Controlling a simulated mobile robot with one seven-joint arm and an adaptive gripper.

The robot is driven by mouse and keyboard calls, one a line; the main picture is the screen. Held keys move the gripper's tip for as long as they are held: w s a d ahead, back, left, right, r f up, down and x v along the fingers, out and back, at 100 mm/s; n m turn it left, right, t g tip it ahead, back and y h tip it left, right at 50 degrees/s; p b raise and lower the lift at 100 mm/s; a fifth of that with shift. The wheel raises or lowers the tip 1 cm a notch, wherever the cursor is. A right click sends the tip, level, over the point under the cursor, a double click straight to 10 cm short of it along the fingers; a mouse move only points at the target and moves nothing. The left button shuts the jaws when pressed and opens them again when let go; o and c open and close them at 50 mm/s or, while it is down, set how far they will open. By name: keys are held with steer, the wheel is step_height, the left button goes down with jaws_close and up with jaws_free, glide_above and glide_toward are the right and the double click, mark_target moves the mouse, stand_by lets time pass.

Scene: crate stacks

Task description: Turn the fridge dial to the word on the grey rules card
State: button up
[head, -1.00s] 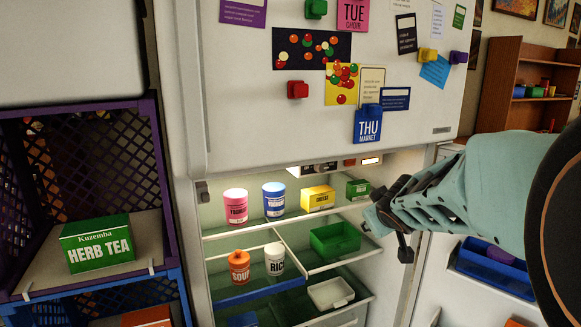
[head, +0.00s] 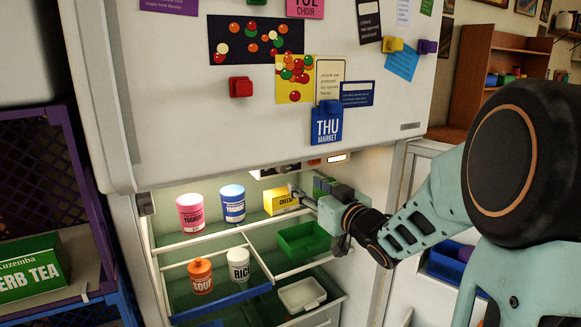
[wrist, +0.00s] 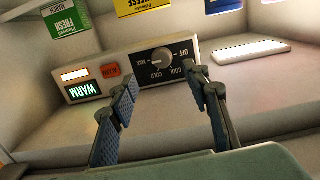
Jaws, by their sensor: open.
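In the head view the panel (head: 253,174) shows partly, under the top door's lower edge. My gripper (wrist: 162,80) is open and empty, its fingers apart just short of the dial; it also shows in the head view (head: 297,192). Several cards hang on the door; I cannot tell which is the grey rules card, and small print is unreadable.
Below the panel, shelves hold a pink tub (head: 190,213), a blue-and-white tub (head: 232,203), a yellow box (head: 281,201), an orange soup jar (head: 201,277), a white rice jar (head: 238,265) and a green bin (head: 303,239). A purple crate (head: 65,150) stands at left.

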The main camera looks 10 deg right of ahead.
mark_target(285, 167)
steer(key=shift+t+y, duration=0.3)
steer(key=x, duration=0.7)
steer(key=r+b+x, duration=0.1)
steer(key=x, duration=0.2)
steer(key=shift+w+a, duration=0.1)
steer(key=shift+w, duration=0.3)
steer(key=shift+f, duration=0.1)
steer(key=shift+c, duration=0.2)
steer(key=c, duration=1.1)
